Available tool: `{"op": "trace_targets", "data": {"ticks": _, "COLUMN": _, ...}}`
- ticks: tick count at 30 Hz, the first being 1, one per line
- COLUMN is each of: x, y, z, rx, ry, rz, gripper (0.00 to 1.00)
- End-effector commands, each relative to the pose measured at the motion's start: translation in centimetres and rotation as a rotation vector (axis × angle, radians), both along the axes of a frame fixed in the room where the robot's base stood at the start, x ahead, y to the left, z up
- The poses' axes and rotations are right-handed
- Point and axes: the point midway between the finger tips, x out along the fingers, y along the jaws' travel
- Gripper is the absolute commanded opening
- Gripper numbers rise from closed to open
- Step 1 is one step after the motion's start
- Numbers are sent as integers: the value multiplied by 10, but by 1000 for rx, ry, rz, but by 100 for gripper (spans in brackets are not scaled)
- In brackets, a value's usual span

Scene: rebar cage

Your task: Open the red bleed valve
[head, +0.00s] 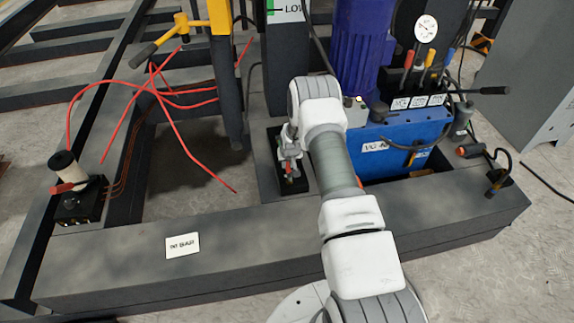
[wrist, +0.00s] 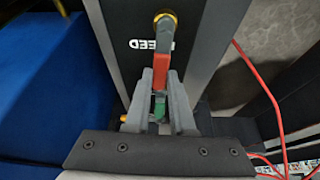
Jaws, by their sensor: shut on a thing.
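The red bleed valve handle (wrist: 163,62) shows in the wrist view, running from a brass-coloured pivot (wrist: 165,19) down between my fingers. A label ending in "EED" (wrist: 152,44) is beside it on a dark grey post; the handle hides part of the word. My gripper (wrist: 162,85) is shut on the red handle, one grey finger on each side. A green piece (wrist: 158,108) shows between the fingers, nearer the palm. In the head view my gripper (head: 289,160) is at the dark frame, left of the blue tank, with a little red (head: 290,172) at its fingers.
A blue tank (head: 375,145) with levers and a gauge (head: 426,29) stands right of my arm. A yellow-topped post (head: 224,70) and loose red hoses (head: 165,95) are to the left. A small unit with a red lever (head: 70,187) sits far left.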

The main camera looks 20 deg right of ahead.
Motion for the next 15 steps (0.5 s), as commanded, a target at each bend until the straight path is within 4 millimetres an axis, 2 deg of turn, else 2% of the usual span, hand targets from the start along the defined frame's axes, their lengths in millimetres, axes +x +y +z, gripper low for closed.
{"op": "trace_targets", "data": {"ticks": 15, "x": 0, "y": 1, "z": 0, "rx": 0, "ry": -1, "rz": 61, "gripper": 0}}
